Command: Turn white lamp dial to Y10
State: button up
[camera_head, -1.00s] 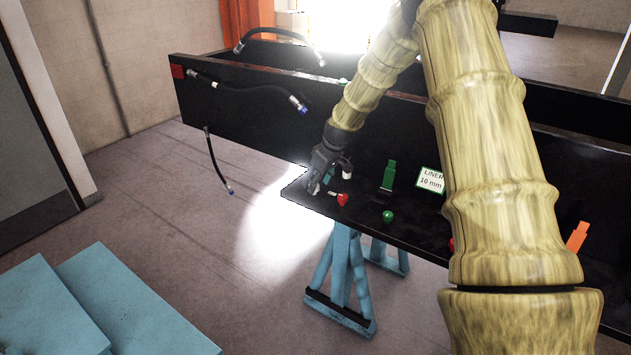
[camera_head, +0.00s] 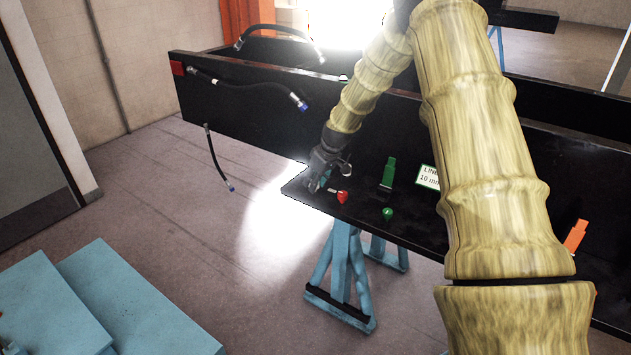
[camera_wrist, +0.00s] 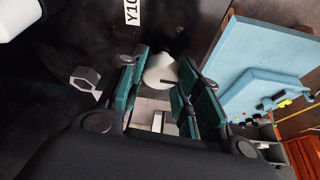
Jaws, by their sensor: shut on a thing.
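The white dial (camera_wrist: 161,70) shows in the wrist view between the two teal finger pads of my gripper (camera_wrist: 158,88), which is shut on it. A Y10 label (camera_wrist: 131,12) sits on the dark surface just above the dial, partly cut by the picture's top edge. In the head view, my gripper (camera_head: 319,181) is down at the left end of the black panel (camera_head: 420,222). The dial is mostly hidden by the gripper there, and I cannot tell exactly where it points.
A red knob (camera_head: 342,197) is close right of my gripper. A green knob (camera_head: 388,214), green block (camera_head: 389,174) and LINER sign (camera_head: 427,176) stand farther right. A grey hexagonal part (camera_wrist: 85,78) is beside the left finger. Black hoses (camera_head: 250,87) hang at the left.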

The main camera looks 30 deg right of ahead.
jog(key=m+h+b, duration=0.1)
jog(key=m+h, duration=0.1)
jog(key=m, duration=0.2)
jog(key=shift+a+m, duration=0.1)
jog(key=shift+m, duration=0.3)
jog(key=m+h, duration=0.1)
jog(key=m, duration=0.3)
jog(key=shift+w+a+r+g+h, duration=0.1)
jog(key=shift+g+h, duration=0.2)
jog(key=shift+h, duration=0.1)
jog(key=m+g+h, duration=0.1)
jog(key=m, duration=0.4)
jog(key=shift+w+a, duration=0.1)
jog(key=shift+w, duration=0.05)
jog(key=shift+m+g+h, duration=0.4)
jog(key=shift+m+g, duration=0.4)
jog(key=shift+m, duration=1.1)
jog(key=o, duration=1)
jog(key=shift+o, duration=0.2)
